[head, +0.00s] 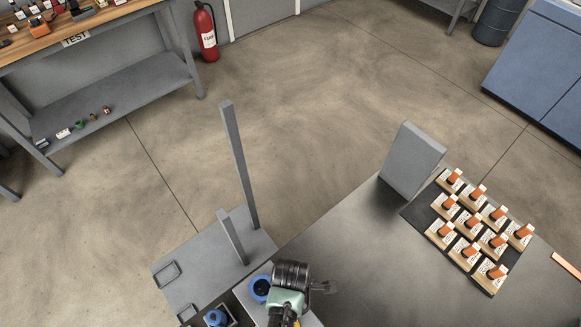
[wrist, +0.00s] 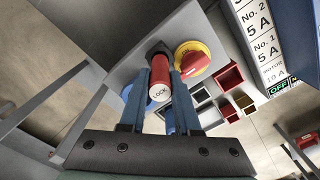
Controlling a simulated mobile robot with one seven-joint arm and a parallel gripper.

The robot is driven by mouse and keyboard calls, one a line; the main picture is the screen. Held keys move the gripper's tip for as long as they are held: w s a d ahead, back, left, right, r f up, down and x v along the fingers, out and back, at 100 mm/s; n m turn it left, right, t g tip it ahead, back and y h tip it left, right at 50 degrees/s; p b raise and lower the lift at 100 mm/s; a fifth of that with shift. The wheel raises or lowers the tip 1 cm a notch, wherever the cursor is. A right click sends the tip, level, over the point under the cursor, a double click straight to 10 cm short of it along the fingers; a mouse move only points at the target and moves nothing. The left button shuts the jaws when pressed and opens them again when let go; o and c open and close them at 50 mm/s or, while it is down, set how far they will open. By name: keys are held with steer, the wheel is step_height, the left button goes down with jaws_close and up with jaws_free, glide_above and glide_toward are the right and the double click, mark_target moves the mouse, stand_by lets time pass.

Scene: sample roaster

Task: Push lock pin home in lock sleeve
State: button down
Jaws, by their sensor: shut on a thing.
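The red lock pin (wrist: 159,72) shows in the wrist view, with its pale end marked LOCK facing the camera. My gripper (wrist: 159,82) is shut on it, one blue finger on each side. The pin's far end meets a dark collar (wrist: 157,48) on a grey plate, which looks like the lock sleeve. How deep the pin sits in it is hidden by the pin itself. In the head view my arm comes in at the bottom middle; I cannot make out the pin, the sleeve or my fingertips there.
A red knob on a yellow disc (wrist: 205,52) sits close right of the pin. Small red bins (wrist: 229,76) and a label panel (wrist: 262,45) lie farther right. In the head view, an upright grey post (head: 238,165) stands left of my arm, and a table with several tagged wooden blocks (head: 470,225) is right.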

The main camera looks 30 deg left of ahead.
steer(key=shift+f, duration=0.2)
steer(key=shift+f+b, duration=1.3)
steer(key=shift+f, duration=0.35)
steer(key=c, duration=0.5)
jaws_free()
steer(key=shift+c, duration=0.2)
steer(key=shift+r, duration=0.1)
step_height(320, 180, up, 13)
steer(key=shift+f, duration=0.1)
